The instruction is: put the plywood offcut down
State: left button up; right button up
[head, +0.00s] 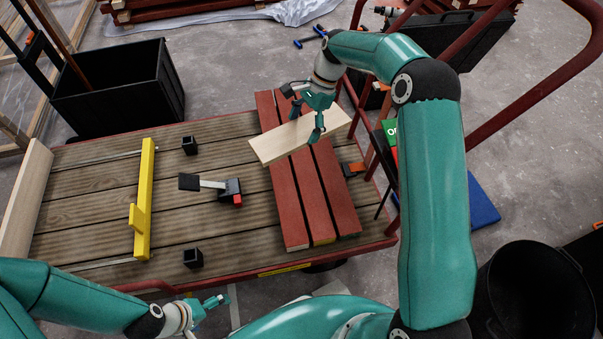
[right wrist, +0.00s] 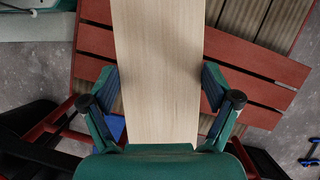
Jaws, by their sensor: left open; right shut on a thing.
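The plywood offcut (head: 275,143) is a pale, flat board. My right gripper (head: 308,118) is shut on it, and the board lies over the red painted battens (head: 330,195). I cannot tell whether it touches them. In the right wrist view the offcut (right wrist: 158,70) runs between the two fingers of my right gripper (right wrist: 160,92), with the red battens (right wrist: 255,62) behind it. My left gripper (head: 218,300) is open and empty, low at the front edge of the cart.
The wooden cart deck (head: 85,200) carries a yellow bar (head: 146,200), a black-and-red clamp (head: 228,188) and small black blocks (head: 190,145). A black crate (head: 120,90) stands behind left. A black bucket (head: 535,295) is at right. Deck boards left of the battens are partly clear.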

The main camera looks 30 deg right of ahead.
jog(key=d+m, duration=0.1)
jog(key=w+f+m+t, duration=0.1)
jog(key=m, duration=0.1)
jog(key=shift+d, duration=0.4)
jog(key=b, duration=0.5)
send_over(304, 171)
jog(key=d, duration=0.1)
jog(key=shift+m+t, duration=0.3)
jog(key=shift+m, duration=0.1)
notch_tip(304, 171, down, 14)
jog(key=shift+s+d+f, duration=0.1)
jog(key=shift+s+f, duration=0.05)
notch_tip(304, 171, down, 6)
jog(key=shift+r+b, duration=0.15)
jog(key=shift+b, duration=1.05)
jog(key=o, duration=1.2)
jog(key=shift+r, duration=0.1)
jog(key=p+v, duration=0.5)
jog(key=v, duration=0.7)
